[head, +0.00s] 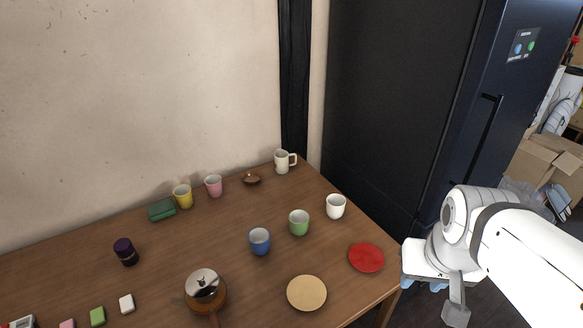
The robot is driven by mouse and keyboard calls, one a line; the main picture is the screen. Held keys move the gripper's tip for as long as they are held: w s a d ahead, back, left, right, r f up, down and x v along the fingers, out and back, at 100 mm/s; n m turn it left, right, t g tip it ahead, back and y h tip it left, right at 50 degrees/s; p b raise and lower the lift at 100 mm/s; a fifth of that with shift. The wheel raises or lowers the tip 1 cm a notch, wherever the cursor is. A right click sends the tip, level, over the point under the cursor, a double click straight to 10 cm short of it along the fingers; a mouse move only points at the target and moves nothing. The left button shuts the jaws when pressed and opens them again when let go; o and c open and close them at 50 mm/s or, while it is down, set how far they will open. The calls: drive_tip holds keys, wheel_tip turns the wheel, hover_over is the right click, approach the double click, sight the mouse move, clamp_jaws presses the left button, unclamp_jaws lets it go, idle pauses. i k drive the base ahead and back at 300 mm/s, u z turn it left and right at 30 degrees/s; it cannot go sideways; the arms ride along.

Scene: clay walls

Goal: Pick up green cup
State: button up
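The green cup (299,222) stands upright on the brown wooden table (340,285). It is between a blue cup (260,241) at its left and a white cup (336,206) at its right, with small gaps. My gripper (432,284) hangs off the table's right edge at the lower right, well apart from the green cup. Its fingers are only partly visible, so I cannot tell how far apart they are. I see nothing held in it.
A red plate (366,257) and a tan plate (306,293) lie in front of the cups. A teapot (206,290) stands front left. Yellow (183,197) and pink cups (213,186) and a white mug (283,162) stand behind. A dark cabinet (400,110) rises behind the table's right side.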

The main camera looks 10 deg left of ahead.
sight(299, 220)
drive_tip(key=u, duration=0.45)
drive_tip(key=i, duration=0.9)
drive_tip(key=u, duration=0.25)
drive_tip(key=k, duration=0.95)
drive_tip(key=u, duration=0.2)
drive_tip(key=i, duration=0.95)
drive_tip(key=z, duration=0.1)
